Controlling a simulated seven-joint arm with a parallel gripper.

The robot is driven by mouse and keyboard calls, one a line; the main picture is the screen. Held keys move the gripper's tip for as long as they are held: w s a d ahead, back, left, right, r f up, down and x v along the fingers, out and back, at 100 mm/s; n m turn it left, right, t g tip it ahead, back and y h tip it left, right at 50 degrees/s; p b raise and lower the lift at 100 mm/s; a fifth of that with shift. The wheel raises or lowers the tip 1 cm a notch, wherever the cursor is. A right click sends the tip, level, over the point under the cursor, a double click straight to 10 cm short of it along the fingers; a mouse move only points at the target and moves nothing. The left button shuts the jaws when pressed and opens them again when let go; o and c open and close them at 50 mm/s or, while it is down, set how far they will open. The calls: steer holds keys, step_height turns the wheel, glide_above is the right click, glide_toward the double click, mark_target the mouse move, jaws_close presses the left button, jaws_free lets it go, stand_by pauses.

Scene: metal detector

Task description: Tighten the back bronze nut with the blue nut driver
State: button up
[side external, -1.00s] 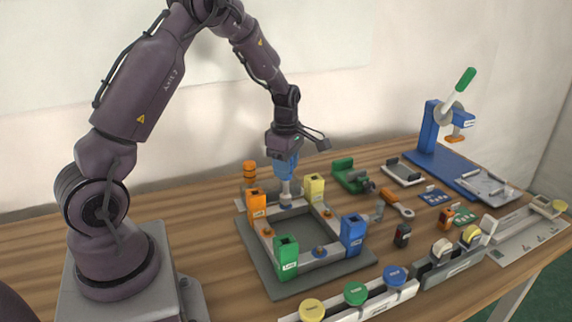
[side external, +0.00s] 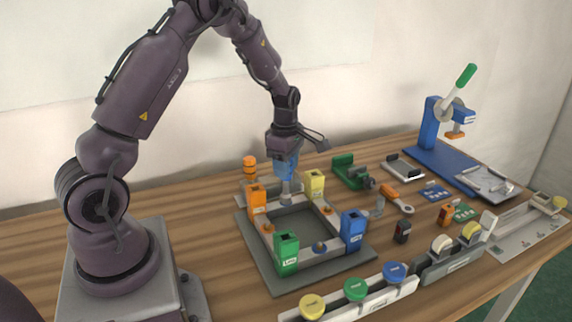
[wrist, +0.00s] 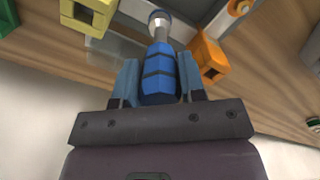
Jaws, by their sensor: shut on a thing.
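My gripper (side external: 285,165) is shut on the blue nut driver, whose blue handle (wrist: 159,78) shows between my fingers in the wrist view. The driver points down with its metal shaft (side external: 286,188) over the back side of the square frame, between the orange corner post (side external: 257,201) and the yellow corner post (side external: 314,185). In the wrist view the socket tip (wrist: 159,18) is at the top edge. The back bronze nut is hidden at the socket; I cannot tell whether they touch. Other bronze nuts sit on the left side (side external: 268,228) and front side (side external: 320,247) of the frame.
The frame stands on a grey base plate (side external: 262,268). A green post (side external: 286,252) and a blue post (side external: 353,232) mark its other corners. An orange-handled tool (side external: 249,170) stands behind it. A button strip (side external: 372,297) lies in front, and a blue press (side external: 430,130) stands far right.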

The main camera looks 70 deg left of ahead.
steer(key=o, duration=1)
steer(key=shift+c, duration=1.4)
steer(key=shift+f, duration=0.35)
steer(key=c, duration=0.7)
steer(key=shift+c, duration=0.2)
